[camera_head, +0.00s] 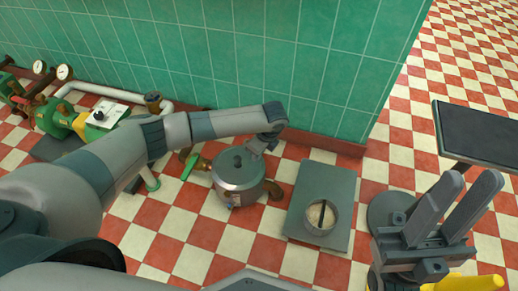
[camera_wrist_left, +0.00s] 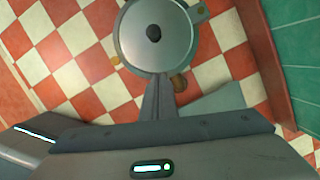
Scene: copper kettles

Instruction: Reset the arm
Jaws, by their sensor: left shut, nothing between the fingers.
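My left arm reaches across the head view from the left. Its gripper (camera_head: 258,149) points down at the far edge of a round grey metal pot (camera_head: 238,183) with a dark lid knob. In the left wrist view the pot (camera_wrist_left: 180,45) is at the top, and the closed fingers (camera_wrist_left: 161,80) overlap its near rim in the picture. They hold nothing, and I cannot tell whether they touch the pot. My right gripper (camera_head: 473,177) is at the lower right of the head view, its two fingers apart and empty.
A grey platform (camera_head: 338,185) with a round opening (camera_head: 320,216) stands right of the pot. A green tiled wall (camera_head: 240,60) is behind. Green pipework with gauges (camera_head: 64,72) is at the left, and a dark table (camera_head: 480,133) at the right. Checkered floor is open at the upper right.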

